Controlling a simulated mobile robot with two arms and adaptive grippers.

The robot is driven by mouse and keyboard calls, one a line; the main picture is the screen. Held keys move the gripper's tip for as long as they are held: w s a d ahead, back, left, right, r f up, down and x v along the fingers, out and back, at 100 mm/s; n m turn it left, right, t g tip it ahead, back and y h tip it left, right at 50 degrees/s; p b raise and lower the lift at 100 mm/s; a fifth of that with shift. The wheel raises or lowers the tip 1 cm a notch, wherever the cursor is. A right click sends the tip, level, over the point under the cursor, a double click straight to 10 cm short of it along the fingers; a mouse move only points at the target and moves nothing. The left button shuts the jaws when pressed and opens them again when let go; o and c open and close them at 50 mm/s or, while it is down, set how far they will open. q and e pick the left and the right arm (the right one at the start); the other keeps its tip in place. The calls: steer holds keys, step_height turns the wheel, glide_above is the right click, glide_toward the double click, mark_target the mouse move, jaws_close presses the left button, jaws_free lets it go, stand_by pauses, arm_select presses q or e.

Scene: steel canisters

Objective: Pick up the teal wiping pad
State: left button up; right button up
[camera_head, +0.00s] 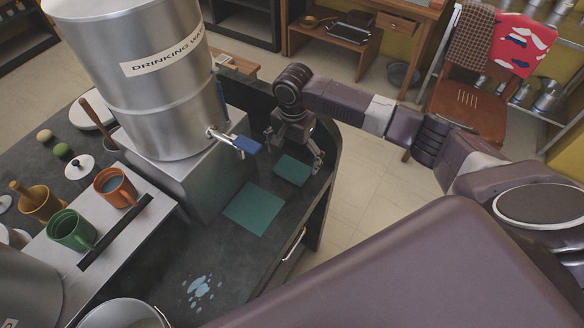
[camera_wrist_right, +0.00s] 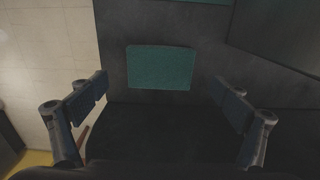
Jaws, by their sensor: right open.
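The teal wiping pad (camera_head: 292,170) lies flat on the dark counter, near the counter's right edge. A larger flat teal sheet (camera_head: 255,208) lies nearer, to its left. My right gripper (camera_head: 296,158) is open above the smaller pad, its fingers pointing down. In the right wrist view the pad (camera_wrist_right: 160,67) lies ahead, between the lines of the two spread fingers (camera_wrist_right: 162,98), with nothing between them. The pad appears apart from both fingers. Part of the large teal sheet (camera_wrist_right: 195,1) shows at the top of that view. My left gripper is not in view.
A large steel water canister (camera_head: 140,80) with a blue-handled tap (camera_head: 245,145) stands on a steel block left of my right gripper. Green (camera_head: 73,230) and orange (camera_head: 115,188) mugs stand further left. A water spill (camera_head: 202,288) lies on the counter in front.

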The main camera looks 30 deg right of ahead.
mark_target(293, 168)
step_height(293, 168, down, 2)
steer(key=shift+s+f, duration=0.1)
steer(key=shift+f, duration=0.15)
steer(key=shift+a+f, duration=0.1)
steer(key=shift+f, duration=0.3)
steer(key=c, duration=1.1)
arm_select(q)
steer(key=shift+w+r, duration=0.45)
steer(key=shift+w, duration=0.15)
arm_select(e)
steer(key=shift+c, duration=0.3)
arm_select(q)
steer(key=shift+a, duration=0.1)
arm_select(e)
steer(key=shift+r, duration=0.7)
arm_select(q)
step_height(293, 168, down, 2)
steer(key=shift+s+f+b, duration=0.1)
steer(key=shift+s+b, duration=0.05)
steer(key=shift+b, duration=0.75)
arm_select(e)
step_height(293, 168, up, 19)
steer(key=shift+f, duration=0.15)
